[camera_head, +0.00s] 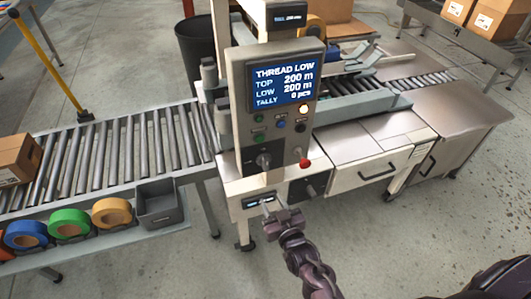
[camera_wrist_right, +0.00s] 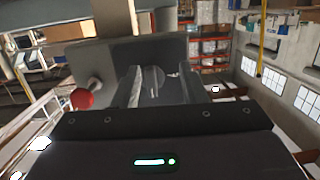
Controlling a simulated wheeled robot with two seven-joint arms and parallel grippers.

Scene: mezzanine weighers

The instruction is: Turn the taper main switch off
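The taper (camera_head: 238,120) stands in the middle of the head view, its screen lit with "THREAD LOW". A black rotary switch on a dark plate (camera_head: 311,190) sits low on its front, below a red button (camera_head: 305,163). Another dark knob (camera_head: 263,160) is on the panel above. My right gripper (camera_head: 273,207) is low in front of the taper, left of the plate. In the right wrist view its fingers (camera_wrist_right: 158,88) are apart, with a round dark knob (camera_wrist_right: 153,78) behind the gap; contact cannot be told. My left gripper is out of view.
A roller conveyor (camera_head: 120,150) with a carton (camera_head: 18,160) and coloured tape rolls (camera_head: 69,224) runs to the left. A grey bin (camera_head: 160,205) hangs on it. A drawer (camera_head: 375,172) is right of the taper. The floor in front is clear.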

